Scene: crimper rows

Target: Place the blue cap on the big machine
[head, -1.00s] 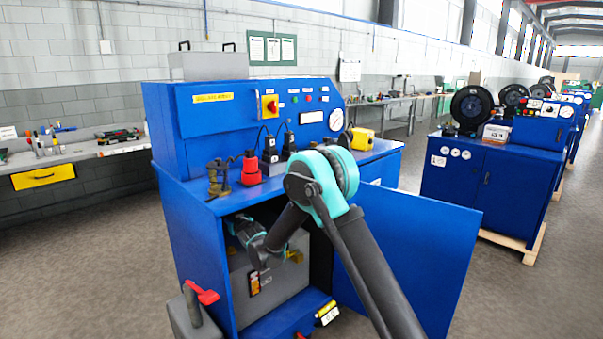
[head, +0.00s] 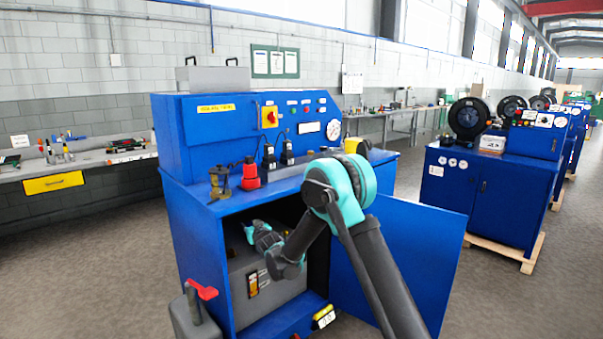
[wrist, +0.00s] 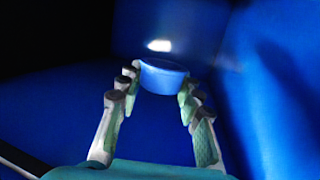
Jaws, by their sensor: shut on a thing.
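The blue cap (wrist: 163,78) is a short round piece held between the fingertips of my gripper (wrist: 159,82) in the wrist view. My gripper is shut on it. The big machine (head: 200,240) is a blue cabinet with a control panel on top and an open front compartment. In the head view my forearm reaches into that compartment and my gripper (head: 255,232) is inside it, above a grey box. The cap cannot be made out in the head view.
The machine's open door (head: 400,255) stands to the right of my arm. A red fitting (head: 250,174) and other parts stand on its worktop. A grey can with a red handle (head: 198,300) is at the front left. More blue machines (head: 490,185) stand at the right.

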